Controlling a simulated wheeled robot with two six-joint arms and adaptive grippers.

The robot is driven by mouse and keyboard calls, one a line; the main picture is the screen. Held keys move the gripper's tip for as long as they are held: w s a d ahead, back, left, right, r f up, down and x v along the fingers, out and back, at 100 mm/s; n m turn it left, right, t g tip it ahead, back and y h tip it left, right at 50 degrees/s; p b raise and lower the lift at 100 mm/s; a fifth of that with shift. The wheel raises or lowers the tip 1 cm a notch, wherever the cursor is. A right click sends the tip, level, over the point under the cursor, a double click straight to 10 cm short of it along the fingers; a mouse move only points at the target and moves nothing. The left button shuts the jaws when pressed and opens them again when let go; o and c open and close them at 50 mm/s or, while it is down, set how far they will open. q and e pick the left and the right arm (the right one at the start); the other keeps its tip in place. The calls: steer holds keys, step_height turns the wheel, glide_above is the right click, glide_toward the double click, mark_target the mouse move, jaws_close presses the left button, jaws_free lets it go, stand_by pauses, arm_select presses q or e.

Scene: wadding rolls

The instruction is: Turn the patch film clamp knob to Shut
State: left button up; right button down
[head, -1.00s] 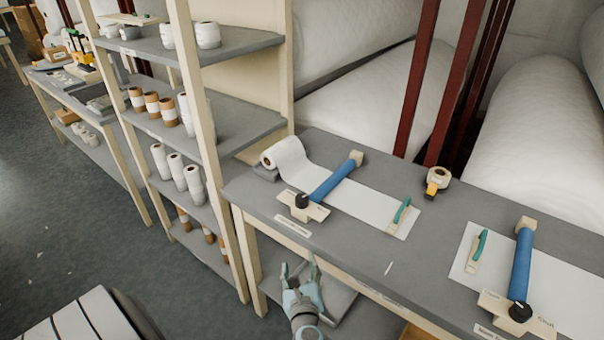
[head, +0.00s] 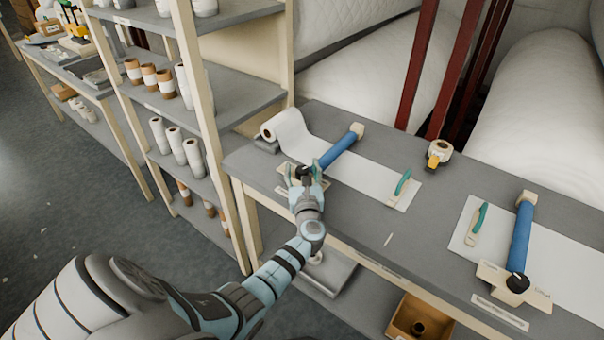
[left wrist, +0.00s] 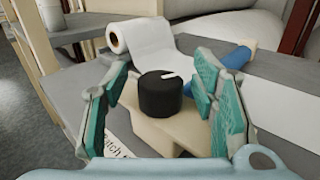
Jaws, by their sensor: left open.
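The black clamp knob (left wrist: 162,93) with a white pointer line stands on a cream base plate (left wrist: 160,135). In the left wrist view the pointer is toward the right and slightly away. The blue clamp bar (head: 341,151) runs from the knob across the white film (head: 370,180). My left gripper (head: 305,172) is open, with its teal-padded fingers on either side of the knob, which sits between them; contact is not visible. The label at the plate's front, partly reading "Patch" (left wrist: 117,145), is partly hidden by a finger. My right gripper is not in view.
A white roll (head: 287,127) feeds the film from the left. A second clamp with a black knob (head: 517,282) and blue bar (head: 522,238) is at right. A green-handled tool (head: 402,186) and a tape roll (head: 439,152) lie on the grey bench (head: 350,228).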

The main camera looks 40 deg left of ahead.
arm_select(q)
steer(key=shift+w+a, duration=0.1)
steer(key=shift+a, duration=0.05)
steer(key=c, duration=1.2)
